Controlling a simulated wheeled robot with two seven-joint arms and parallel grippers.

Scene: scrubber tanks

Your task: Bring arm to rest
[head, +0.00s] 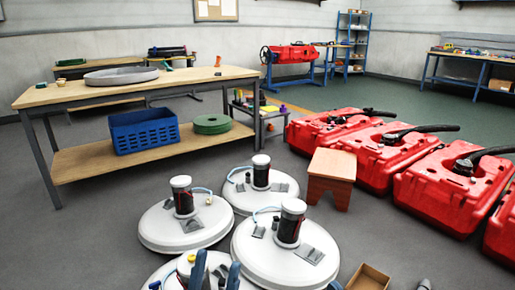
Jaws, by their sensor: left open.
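My left gripper (215,271) shows at the bottom edge of the head view. Its two blue fingers point up and stand apart, with nothing seen between them. It is in front of the nearest white round tank lid (165,272) and hides part of it; I cannot tell whether it touches the lid. The rest of the left arm is below the picture. I do not make out my right gripper in this view.
Several white round lids with dark motors (290,222) fill the floor ahead. A wooden stool (332,165), an open cardboard box (369,278) and red tanks (380,158) with black hoses are to the right. A workbench (190,82) stands left. Grey floor is clear at left.

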